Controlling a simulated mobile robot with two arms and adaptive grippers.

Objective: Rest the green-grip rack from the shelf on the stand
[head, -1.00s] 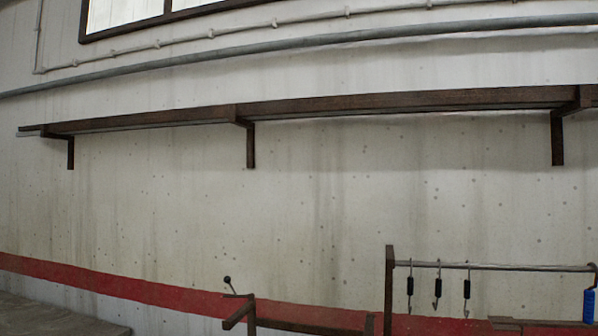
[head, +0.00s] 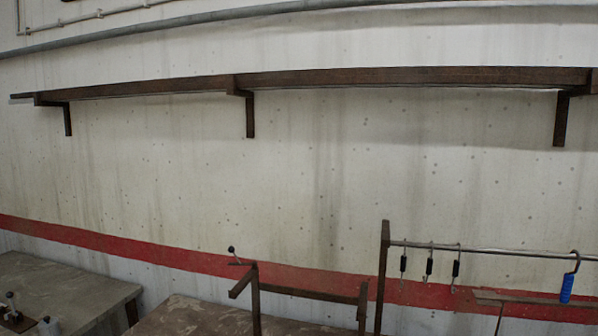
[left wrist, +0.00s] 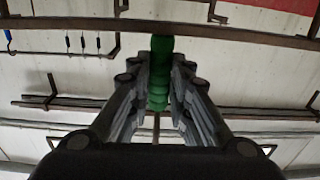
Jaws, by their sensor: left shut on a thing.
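In the left wrist view my left gripper (left wrist: 161,62) is shut on the green grip (left wrist: 159,100) of the rack, with dark fingers on both sides of it. A long dark bar (left wrist: 250,42) crosses just past the fingertips; I cannot tell whether it belongs to the rack. In the head view a dark brown frame with uprights and short arms, apparently the stand (head: 310,293), rises at the bottom centre. Neither gripper shows in the head view. My right gripper is in no view.
A long brown wall shelf (head: 400,78) is bare along its visible top. At right a metal rail (head: 500,249) carries several hooks, one with a blue grip (head: 567,289). A grey bench (head: 80,280) with small items stands at lower left.

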